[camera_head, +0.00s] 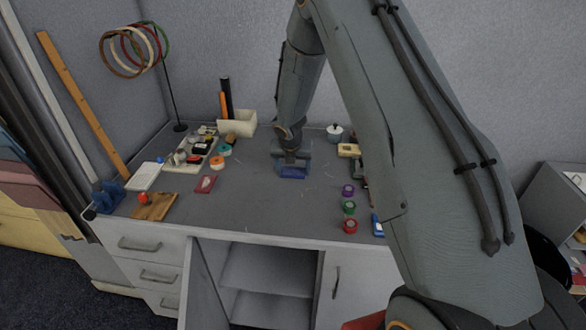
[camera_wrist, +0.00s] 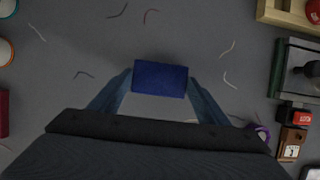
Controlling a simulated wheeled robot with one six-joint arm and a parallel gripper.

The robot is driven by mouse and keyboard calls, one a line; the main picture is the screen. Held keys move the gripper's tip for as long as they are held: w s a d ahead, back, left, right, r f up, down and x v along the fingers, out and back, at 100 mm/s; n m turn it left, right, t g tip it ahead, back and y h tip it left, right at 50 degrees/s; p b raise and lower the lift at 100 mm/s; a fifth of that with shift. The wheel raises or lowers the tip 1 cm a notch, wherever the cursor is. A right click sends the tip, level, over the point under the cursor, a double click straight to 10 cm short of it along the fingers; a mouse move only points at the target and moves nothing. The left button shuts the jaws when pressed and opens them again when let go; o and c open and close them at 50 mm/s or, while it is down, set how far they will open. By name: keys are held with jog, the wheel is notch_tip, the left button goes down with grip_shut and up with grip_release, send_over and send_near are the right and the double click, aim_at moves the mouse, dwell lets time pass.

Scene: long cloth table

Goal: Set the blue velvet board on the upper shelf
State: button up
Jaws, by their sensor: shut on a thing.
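The blue velvet board (camera_wrist: 160,79) is a small dark blue rectangle held between the two fingers of my gripper (camera_wrist: 158,84) in the wrist view. In the head view the board (camera_head: 293,173) shows below my gripper (camera_head: 292,165), over the middle of the table. My gripper is shut on the board's two short sides. I cannot tell whether the board touches the cloth or is just above it. Under the tabletop an open cabinet shows an upper shelf (camera_head: 268,272), which looks bare, with a lower space beneath it.
The grey tabletop (camera_head: 250,205) has loose thread bits around the board. Coloured spools (camera_head: 349,207) stand to the right, and a red card (camera_head: 205,184) lies to the left. A tray of small items (camera_head: 190,155) is at back left.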

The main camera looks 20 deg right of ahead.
jog(key=o, duration=1.1)
jog(key=shift+c, duration=0.2)
